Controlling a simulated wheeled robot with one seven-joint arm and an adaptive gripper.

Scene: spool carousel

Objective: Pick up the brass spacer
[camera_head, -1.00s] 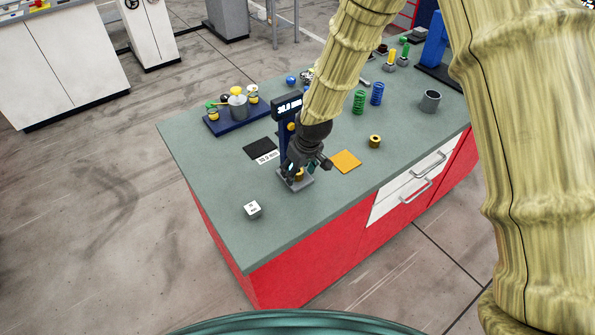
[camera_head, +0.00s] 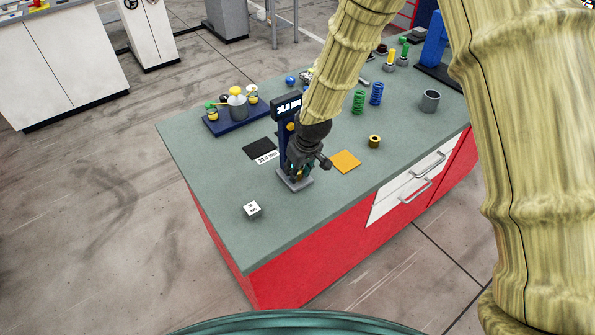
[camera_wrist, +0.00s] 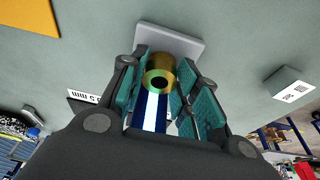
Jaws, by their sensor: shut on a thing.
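A brass spacer (camera_wrist: 159,72), a short hollow cylinder, is between the teal finger pads of my gripper (camera_wrist: 163,88) in the wrist view. My gripper is shut on it, just above the grey base plate (camera_wrist: 176,41) of the blue measuring stand (camera_head: 285,137). In the head view my gripper (camera_head: 301,173) covers the spacer almost wholly. I cannot tell whether the spacer still touches the plate. A second brass-coloured ring (camera_head: 374,141) with a dark hole stands alone on the bench, to the right of the orange square.
The orange square (camera_head: 346,161) lies right of the stand and a black square (camera_head: 259,149) left of it. A white-topped cube (camera_head: 252,209) is near the front.

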